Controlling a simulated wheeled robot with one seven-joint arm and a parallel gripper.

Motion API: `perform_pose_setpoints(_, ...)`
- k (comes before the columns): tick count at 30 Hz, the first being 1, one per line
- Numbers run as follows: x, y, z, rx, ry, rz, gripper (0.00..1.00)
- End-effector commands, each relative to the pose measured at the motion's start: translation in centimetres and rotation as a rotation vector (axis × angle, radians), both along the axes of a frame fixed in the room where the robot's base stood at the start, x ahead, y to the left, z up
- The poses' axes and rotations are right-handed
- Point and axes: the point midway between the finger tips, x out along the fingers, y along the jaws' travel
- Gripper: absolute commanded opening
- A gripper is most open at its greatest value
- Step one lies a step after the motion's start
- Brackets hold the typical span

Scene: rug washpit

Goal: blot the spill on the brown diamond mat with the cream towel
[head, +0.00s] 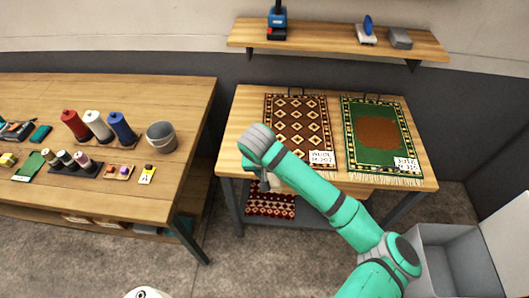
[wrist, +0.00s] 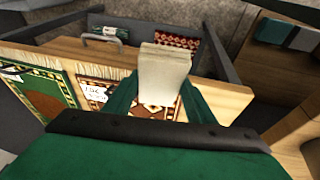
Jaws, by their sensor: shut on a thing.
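The brown diamond mat (head: 297,118) lies flat on the right-hand wooden table, with a white label at its front edge. I cannot make out a spill on it; my arm covers its lower left part in the head view. In the wrist view the mat (wrist: 123,82) shows partly, behind the towel. My gripper (wrist: 160,92) is shut on the cream towel (wrist: 164,65), which stands up between the green fingers. The towel appears over the table's front part; I cannot tell whether it touches anything. My gripper's fingers are hidden in the head view.
A green mat (head: 354,152) with a brown oval patch lies to the right of the diamond mat. A left-hand bench (head: 190,92) holds spools, a grey bucket (head: 161,137) and small items. A shelf (head: 330,40) hangs above. A grey bin (head: 437,236) stands at lower right.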

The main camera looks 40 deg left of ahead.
Motion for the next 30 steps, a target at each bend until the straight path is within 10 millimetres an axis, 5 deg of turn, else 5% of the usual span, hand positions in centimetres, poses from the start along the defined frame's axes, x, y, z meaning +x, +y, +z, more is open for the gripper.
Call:
perform_pose_setpoints(8, 0.4, -4.8, -4.2, 0.001, 0.005, -0.097, 0.32)
perform_pose_setpoints(22, 1.8, -17.9, -15.6, 0.001, 0.005, -0.362, 0.32)
perform_pose_setpoints(30, 2.4, -22.7, -19.9, 0.001, 0.001, -0.457, 0.32)
